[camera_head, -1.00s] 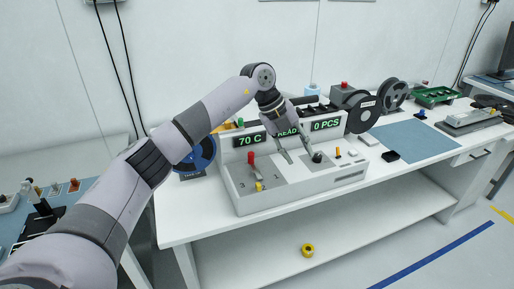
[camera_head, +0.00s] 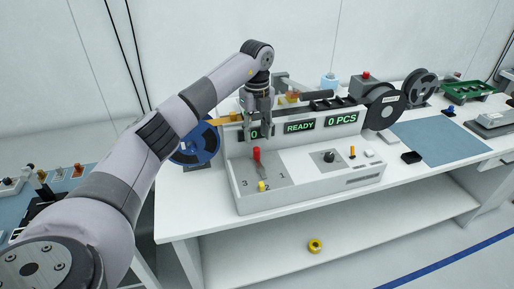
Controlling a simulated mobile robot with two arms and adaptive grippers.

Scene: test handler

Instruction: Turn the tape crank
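The white test handler (camera_head: 325,185) stands on the bench. A red-topped lever (camera_head: 257,155) stands upright on its front left panel, above the printed numbers 3, 2 and 1. A blue tape reel (camera_head: 196,146) is at its left end, with an orange strip (camera_head: 218,121) running from it to the machine. I cannot make out the tape crank for certain; parts behind my gripper are hidden. My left gripper (camera_head: 257,136) points down in front of the left display, above the red lever. Its fingers look apart, with nothing between them. My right gripper is out of view.
Displays read READY (camera_head: 299,126) and 0 PCS (camera_head: 342,118); the left one is partly covered. A black reel (camera_head: 380,107) stands at the right. A yellow roll (camera_head: 315,246) lies on the lower shelf.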

